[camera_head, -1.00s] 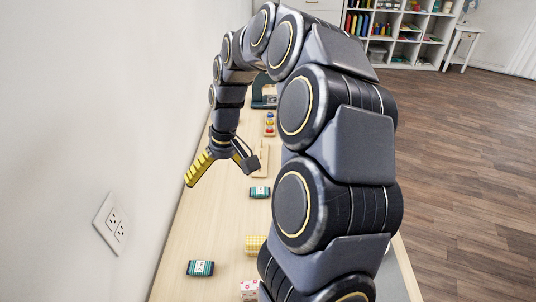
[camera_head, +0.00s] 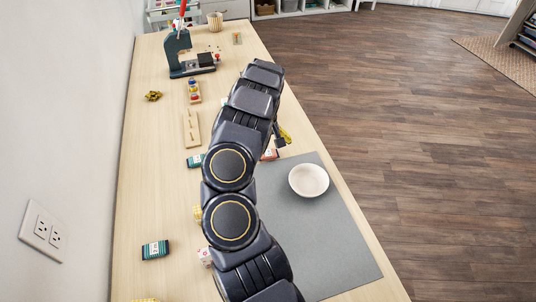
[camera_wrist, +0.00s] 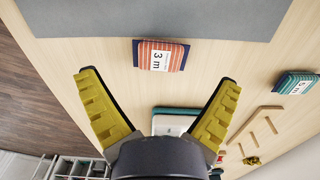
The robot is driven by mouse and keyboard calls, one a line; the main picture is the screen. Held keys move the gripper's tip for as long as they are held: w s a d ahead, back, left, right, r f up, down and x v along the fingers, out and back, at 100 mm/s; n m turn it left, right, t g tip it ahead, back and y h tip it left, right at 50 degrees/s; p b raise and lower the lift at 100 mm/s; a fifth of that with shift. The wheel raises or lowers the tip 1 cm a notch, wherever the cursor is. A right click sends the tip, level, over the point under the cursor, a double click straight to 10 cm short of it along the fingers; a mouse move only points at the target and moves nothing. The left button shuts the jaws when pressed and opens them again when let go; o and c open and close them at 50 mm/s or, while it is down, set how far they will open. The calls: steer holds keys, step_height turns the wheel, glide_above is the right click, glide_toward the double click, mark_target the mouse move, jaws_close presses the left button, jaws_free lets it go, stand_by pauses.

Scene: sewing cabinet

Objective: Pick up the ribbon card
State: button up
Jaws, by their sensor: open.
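A red-orange striped ribbon card (camera_wrist: 179,57) labelled 3 m lies on the table in the wrist view, just past my fingertips and beside the grey mat. In the head view only part of this reddish card (camera_head: 270,154) shows next to my arm. My gripper (camera_wrist: 158,82) is open, with yellow fingers spread and nothing held between them. A teal ribbon card (camera_wrist: 297,84) lies at the right of the wrist view. A teal and white item (camera_wrist: 175,122) sits between the finger bases, partly hidden. Another teal card (camera_head: 155,250) lies at the near left.
The grey mat (camera_head: 335,235) holds a white bowl (camera_head: 308,180). A wooden rack (camera_head: 191,129), a dark press (camera_head: 190,55) and a yellow item (camera_head: 153,96) stand farther back. A patterned block (camera_head: 205,256) is close to my arm. A wall with an outlet borders the left.

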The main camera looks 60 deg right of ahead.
mark_target(268, 153)
steer(key=f, duration=0.5)
steer(key=shift+w+d, duration=0.25)
steer(key=shift+d, duration=0.05)
steer(key=c, duration=0.8)
